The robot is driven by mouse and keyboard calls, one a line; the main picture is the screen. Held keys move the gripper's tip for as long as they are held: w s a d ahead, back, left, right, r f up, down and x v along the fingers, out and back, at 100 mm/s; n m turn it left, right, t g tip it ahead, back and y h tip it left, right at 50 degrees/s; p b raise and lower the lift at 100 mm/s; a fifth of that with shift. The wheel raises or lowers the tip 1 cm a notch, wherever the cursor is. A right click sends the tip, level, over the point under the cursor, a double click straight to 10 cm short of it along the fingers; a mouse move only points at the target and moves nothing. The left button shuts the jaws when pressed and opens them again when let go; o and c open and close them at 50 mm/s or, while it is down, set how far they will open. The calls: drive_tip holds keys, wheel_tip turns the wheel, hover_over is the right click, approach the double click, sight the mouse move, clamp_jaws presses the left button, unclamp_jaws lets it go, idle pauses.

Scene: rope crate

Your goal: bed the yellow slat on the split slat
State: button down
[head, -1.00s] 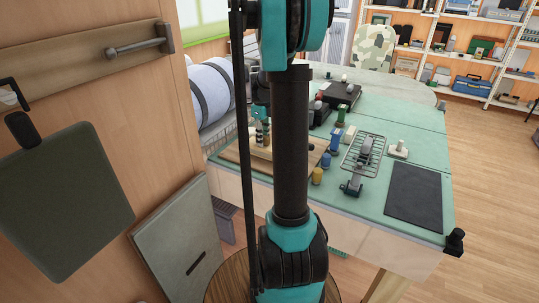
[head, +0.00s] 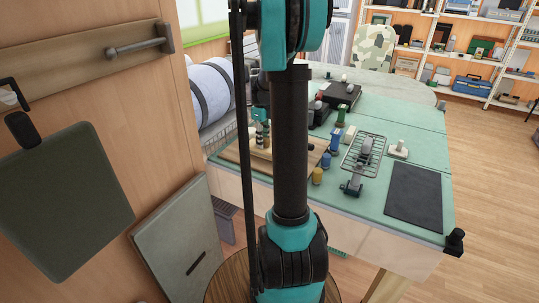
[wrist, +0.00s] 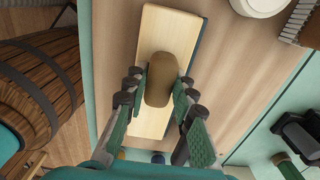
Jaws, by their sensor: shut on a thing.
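In the wrist view a pale yellow wooden slat (wrist: 157,32) lies below my gripper. A rounded brown grip (wrist: 172,55) stands on its middle. My gripper (wrist: 157,92) has a green-padded finger on each side of that grip and is shut on it. A thin dark blue edge shows along the slat's right side; I cannot tell whether it belongs to the split slat. What lies under the yellow slat is hidden, so I cannot tell whether it touches anything below. In the head view my arm hides most of this spot.
A wooden board (head: 232,153) lies on the green bench top (head: 375,204). Blue and yellow pegs, a wire rack (head: 363,153) and a dark mat (head: 414,197) stand or lie to the right. In the wrist view a barrel (wrist: 40,88) is at left.

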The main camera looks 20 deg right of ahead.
drive_tip(key=shift+f, duration=0.55)
idle(0.5)
drive_tip(key=c, duration=1.2)
unclamp_jaws()
wheel_tip(320, 180, up, 12)
drive_tip(key=shift+a, duration=0.1)
